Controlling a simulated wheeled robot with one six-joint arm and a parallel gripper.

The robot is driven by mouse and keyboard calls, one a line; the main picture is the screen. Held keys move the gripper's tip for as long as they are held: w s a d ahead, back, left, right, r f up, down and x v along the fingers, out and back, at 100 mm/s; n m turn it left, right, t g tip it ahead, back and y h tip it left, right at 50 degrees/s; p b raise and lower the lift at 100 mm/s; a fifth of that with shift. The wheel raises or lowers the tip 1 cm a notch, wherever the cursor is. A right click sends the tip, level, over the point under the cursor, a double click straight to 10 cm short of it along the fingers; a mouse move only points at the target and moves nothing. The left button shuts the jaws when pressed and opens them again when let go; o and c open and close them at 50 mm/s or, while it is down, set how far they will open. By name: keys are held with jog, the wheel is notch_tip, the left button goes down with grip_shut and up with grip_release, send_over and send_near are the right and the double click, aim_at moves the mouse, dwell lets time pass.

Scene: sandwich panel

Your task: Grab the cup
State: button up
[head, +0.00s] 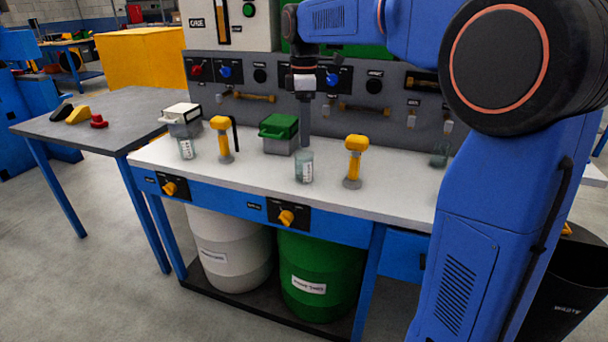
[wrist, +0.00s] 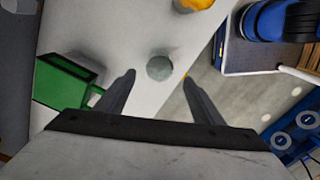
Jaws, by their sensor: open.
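A clear glass cup with a white label (head: 304,168) stands upright on the white worktop, between two yellow-handled taps. In the wrist view the cup (wrist: 159,68) is a grey-green round shape seen from above, lying between the fingertips in the picture. My gripper (head: 305,141) points down directly over the cup in the head view. The wrist view shows the gripper (wrist: 158,76) with its two fingers apart and nothing held between them. The exact height gap to the cup is hard to tell.
A green box (head: 280,134) stands left of the cup, and a yellow-handled tap (head: 354,160) stands to its right. Another tap (head: 222,138) and a second cup (head: 187,149) are further left. A third cup (head: 440,154) is at right. The control panel (head: 260,75) rises behind.

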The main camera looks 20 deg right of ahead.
aim_at(304, 160)
notch_tip(304, 160, down, 10)
jog(key=shift+f, duration=0.1)
dwell(0.5)
jog(key=c, duration=1.1)
jog(key=shift+c, duration=0.2)
